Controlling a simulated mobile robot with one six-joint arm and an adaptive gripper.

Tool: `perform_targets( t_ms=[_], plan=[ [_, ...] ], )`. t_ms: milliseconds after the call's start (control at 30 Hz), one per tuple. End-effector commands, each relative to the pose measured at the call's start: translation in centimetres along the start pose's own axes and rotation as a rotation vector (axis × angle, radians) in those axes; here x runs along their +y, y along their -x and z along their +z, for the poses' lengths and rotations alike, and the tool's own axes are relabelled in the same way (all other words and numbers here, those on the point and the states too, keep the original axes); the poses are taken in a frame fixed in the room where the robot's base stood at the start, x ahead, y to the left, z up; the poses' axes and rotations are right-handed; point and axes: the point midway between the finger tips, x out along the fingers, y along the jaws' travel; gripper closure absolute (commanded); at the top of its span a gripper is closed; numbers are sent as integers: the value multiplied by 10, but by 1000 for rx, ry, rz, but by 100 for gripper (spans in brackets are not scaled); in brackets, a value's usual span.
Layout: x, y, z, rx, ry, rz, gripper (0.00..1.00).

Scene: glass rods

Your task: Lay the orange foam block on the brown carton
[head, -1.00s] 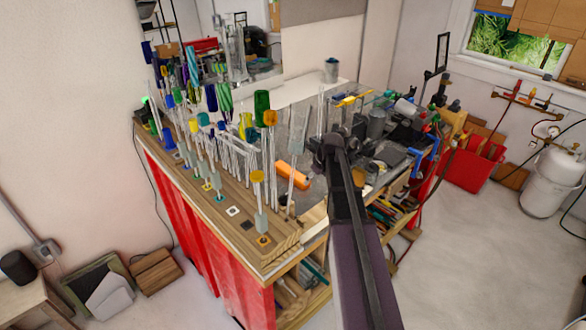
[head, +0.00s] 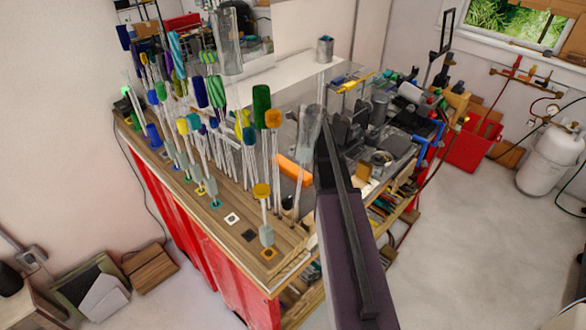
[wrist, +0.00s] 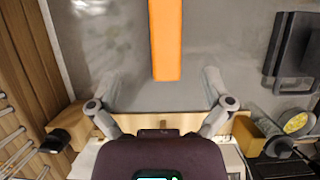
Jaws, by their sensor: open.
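The orange foam block (head: 293,168) lies on the grey bench top behind the glass rods. In the wrist view the long orange foam block (wrist: 165,40) runs from the top edge down to mid-picture. My gripper (wrist: 160,98) is open and empty, its two fingers spread on either side of the block's line, below its near end. In the head view my arm hides most of the gripper.
Several upright glass rods with coloured tops (head: 262,192) crowd the wooden rack (head: 275,240) left of my arm. Dark equipment (wrist: 297,50) stands right of the block. Bare grey bench top lies on both sides of the block.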

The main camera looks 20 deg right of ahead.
Motion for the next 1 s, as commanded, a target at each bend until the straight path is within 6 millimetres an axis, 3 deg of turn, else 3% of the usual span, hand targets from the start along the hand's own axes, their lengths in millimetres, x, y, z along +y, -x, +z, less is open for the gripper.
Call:
perform_targets(
  t_ms=[433, 1000],
  plan=[
    [-14, -2, -10, 0, -19, -8, 0],
    [-17, -46, -13, 0, -22, -10, 0]
  ],
)
